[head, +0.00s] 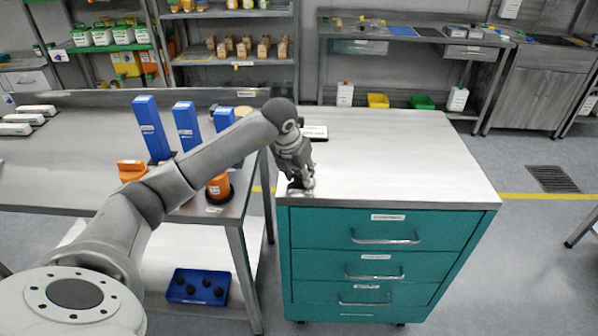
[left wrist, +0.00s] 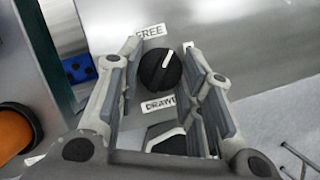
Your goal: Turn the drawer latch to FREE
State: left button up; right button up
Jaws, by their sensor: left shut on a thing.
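The drawer latch is a round black knob (left wrist: 160,72) with a white pointer line, on the top of the teal drawer cabinet (head: 370,245). A FREE label (left wrist: 150,32) sits beyond it, and a partly hidden DRAWER label (left wrist: 158,105) sits on its near side. The pointer aims up and slightly right in the left wrist view, to the right of FREE. My left gripper (head: 301,187) is at the cabinet top's front left corner, its fingers on either side of the knob and shut on it. It also shows in the left wrist view (left wrist: 165,78). My right gripper is out of view.
The cabinet top (head: 400,150) is mostly clear. A workbench on the left holds tall blue boxes (head: 150,128) and an orange container (head: 218,187). A blue bin (head: 198,287) sits on its lower shelf. Another bench stands at the back.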

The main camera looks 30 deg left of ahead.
pick_arm(q)
jog(key=n+y, duration=0.1)
jog(key=n, duration=0.3)
jog(key=shift+w+d+n+y+b, duration=0.1)
jog(key=shift+d+n+y+b, duration=0.1)
jog(key=shift+n+y+b, duration=0.15)
jog(key=shift+n+g+y+b, duration=0.35)
jog(key=shift+n+g+y, duration=0.25)
jog(key=shift+n, duration=1.25)
jog(key=o, duration=1)
jog(key=shift+o, duration=0.2)
jog(key=shift+d, duration=0.1)
jog(key=v, duration=1.2)
jog(key=shift+w, duration=0.15)
